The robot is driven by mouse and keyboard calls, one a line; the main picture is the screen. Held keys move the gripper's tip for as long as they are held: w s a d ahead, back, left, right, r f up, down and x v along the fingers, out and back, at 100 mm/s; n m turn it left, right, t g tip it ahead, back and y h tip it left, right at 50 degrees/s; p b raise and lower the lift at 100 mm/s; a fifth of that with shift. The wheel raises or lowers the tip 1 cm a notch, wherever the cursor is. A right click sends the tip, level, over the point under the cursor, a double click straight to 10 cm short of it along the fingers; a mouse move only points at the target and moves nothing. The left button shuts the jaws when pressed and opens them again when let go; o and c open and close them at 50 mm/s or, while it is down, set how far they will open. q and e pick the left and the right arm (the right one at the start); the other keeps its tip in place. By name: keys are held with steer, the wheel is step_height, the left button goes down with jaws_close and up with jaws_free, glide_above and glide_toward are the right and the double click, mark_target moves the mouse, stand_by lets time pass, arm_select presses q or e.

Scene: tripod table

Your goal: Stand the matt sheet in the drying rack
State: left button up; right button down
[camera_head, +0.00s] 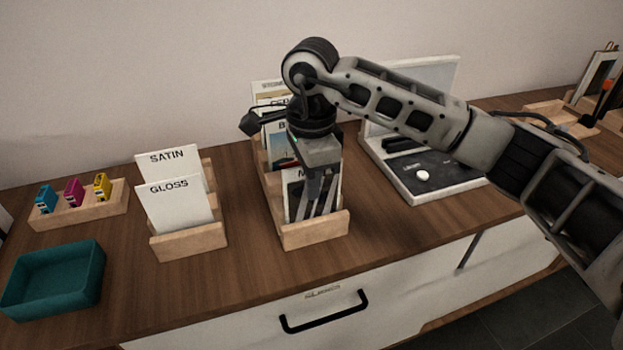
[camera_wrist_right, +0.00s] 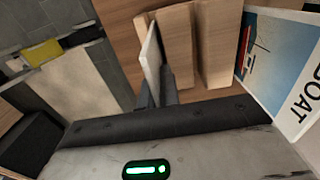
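My right gripper (camera_head: 318,192) points down over the front of a wooden rack (camera_head: 315,236) in the head view. Its fingers close on the matt sheet (camera_head: 289,186), a white sheet with a dark picture; only an "M" of its title shows. In the right wrist view this sheet (camera_wrist_right: 151,52) shows edge-on between the fingers (camera_wrist_right: 157,92), beside wooden dividers (camera_wrist_right: 178,45). The sheet is upright, behind the rack's front lip in the head view. I cannot tell whether its bottom edge rests in a slot. My left gripper is out of view.
Behind it stand other sheets, one a boat picture (camera_wrist_right: 285,60). Left is a holder (camera_head: 190,240) with satin (camera_head: 170,156) and gloss (camera_head: 178,205) sheets, a teal tray (camera_head: 52,285) and a block (camera_head: 85,208) with coloured cartridges. Right is a grey-white device (camera_head: 425,183).

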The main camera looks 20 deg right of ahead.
steer(key=c, duration=1.6)
jaws_free()
steer(key=shift+o, duration=0.2)
steer(key=shift+r+p, duration=2.65)
steer(key=shift+r, duration=1.85)
steer(key=shift+f, duration=0.1)
